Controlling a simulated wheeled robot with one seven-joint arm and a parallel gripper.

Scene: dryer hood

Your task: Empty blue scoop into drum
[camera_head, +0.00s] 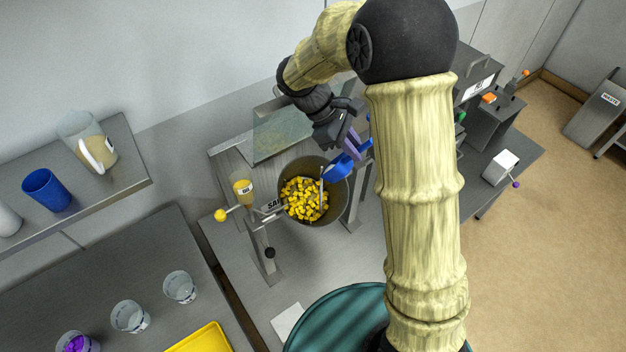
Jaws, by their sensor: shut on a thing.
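The blue scoop (338,168) is at the right rim of the drum, its bowl over the drum's mouth. I cannot tell whether it touches the rim or holds anything. My gripper (357,146) is just above and right of the drum, shut on the scoop's handle, which it partly hides. The drum (340,205) is a dark round vessel with its mouth facing up toward the camera. Many yellow pieces (303,200) lie inside it. A thin light bar crosses the mouth beside the scoop.
A small yellow-filled container (243,190) and a yellow knob (220,215) sit left of the drum. A shelf at left holds a blue cup (46,190) and a pitcher (88,142). Clear cups (180,287) and a yellow tray (202,340) are lower left. Machines stand right.

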